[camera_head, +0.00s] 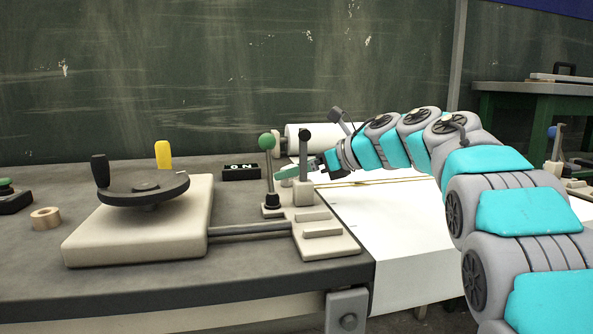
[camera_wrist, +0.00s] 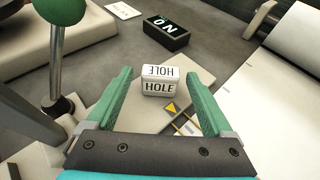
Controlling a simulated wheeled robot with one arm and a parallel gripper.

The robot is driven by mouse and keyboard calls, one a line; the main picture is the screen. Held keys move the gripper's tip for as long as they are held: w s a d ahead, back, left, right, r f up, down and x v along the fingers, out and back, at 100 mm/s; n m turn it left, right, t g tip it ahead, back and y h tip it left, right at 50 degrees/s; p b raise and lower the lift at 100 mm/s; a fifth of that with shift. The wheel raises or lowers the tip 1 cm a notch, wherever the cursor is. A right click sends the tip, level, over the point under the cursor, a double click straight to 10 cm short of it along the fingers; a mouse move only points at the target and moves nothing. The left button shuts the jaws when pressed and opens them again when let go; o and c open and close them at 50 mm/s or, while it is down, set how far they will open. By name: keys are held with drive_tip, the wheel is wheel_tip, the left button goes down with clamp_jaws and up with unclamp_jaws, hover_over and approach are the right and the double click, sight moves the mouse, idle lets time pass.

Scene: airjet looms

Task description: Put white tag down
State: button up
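The white tag (camera_wrist: 160,82) is a small white block marked "HOLE" on two faces. In the wrist view it appears between and just beyond the fingertips, over a pale plate, with a gap on each side; I cannot tell its exact height. My gripper (camera_wrist: 159,75) has two green fingers spread apart, and neither touches the tag. In the head view my gripper (camera_head: 292,172) is low near the upright levers, and the tag cannot be made out there.
A black tag (camera_head: 241,172) with white letters lies behind, also in the wrist view (camera_wrist: 166,33). A green-knobbed lever (camera_head: 268,170) stands close to my gripper. A handwheel (camera_head: 143,187) on a pale base is at left. White fabric (camera_head: 395,225) and a roll (camera_head: 306,133) lie right and behind.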

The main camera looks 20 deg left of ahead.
drive_tip(key=shift+r, duration=0.1)
drive_tip(key=shift+d+r, duration=0.1)
drive_tip(key=b+v, duration=0.1)
drive_tip(key=v, duration=1)
drive_tip(key=shift+s+d+r, duration=0.1)
drive_tip(key=shift+d+r, duration=0.05)
drive_tip(key=shift+d, duration=0.2)
